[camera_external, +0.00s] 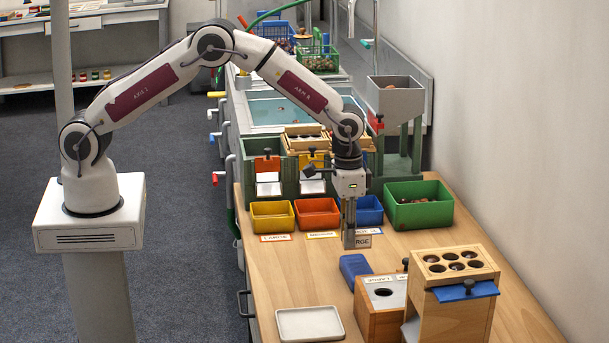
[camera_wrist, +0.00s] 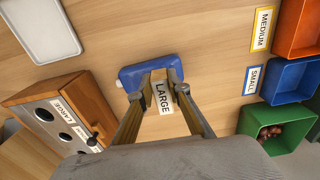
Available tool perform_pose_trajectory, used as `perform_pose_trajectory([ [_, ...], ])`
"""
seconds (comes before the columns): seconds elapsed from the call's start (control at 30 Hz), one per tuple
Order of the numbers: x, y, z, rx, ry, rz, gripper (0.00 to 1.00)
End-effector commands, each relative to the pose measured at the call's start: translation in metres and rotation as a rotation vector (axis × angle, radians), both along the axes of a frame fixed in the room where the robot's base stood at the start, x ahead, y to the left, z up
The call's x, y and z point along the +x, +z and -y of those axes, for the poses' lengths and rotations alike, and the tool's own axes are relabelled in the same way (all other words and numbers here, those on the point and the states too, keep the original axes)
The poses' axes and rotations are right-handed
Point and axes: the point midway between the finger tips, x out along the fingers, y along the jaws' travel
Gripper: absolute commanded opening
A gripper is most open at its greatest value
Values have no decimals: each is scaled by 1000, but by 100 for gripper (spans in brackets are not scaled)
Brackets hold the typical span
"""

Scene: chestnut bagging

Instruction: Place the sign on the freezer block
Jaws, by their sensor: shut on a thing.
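My gripper (camera_external: 350,240) points down over the wooden table, and its fingers are closed around a small plate sign that reads LARGE. The sign (camera_external: 364,241) sticks out to the right of the fingers in the external view, partly hidden by them. In the wrist view the sign (camera_wrist: 163,97) lies between the two fingers of my gripper (camera_wrist: 161,76). The blue freezer block (camera_external: 354,266) lies on the table just below and in front of the gripper. In the wrist view the block (camera_wrist: 132,77) shows behind the fingertips. The gap between sign and block is hard to judge.
A wooden box with a round hole (camera_external: 381,306) and a taller wooden stand (camera_external: 459,312) are close in front. A white tray (camera_external: 310,322) lies front left. Yellow (camera_external: 272,216), orange (camera_external: 317,213), blue and green (camera_external: 418,205) bins stand behind. Table left of the block is clear.

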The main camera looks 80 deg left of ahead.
Motion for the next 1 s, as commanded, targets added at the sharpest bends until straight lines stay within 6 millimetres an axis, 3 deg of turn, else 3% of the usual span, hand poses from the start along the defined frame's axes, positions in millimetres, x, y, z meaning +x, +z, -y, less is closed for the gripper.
perform_pose_trajectory([
  [0.33, -1, -33, 0, 0, 0, -2, 3],
  [0.83, 0, -38, 0, 0, 0, -1, 3],
  [0.87, 0, -38, 0, 0, 0, 0, 22],
  [0.9, 0, -38, 0, 0, 0, 0, 33],
  [1.0, 0, -38, 0, 0, 0, 0, 34],
])
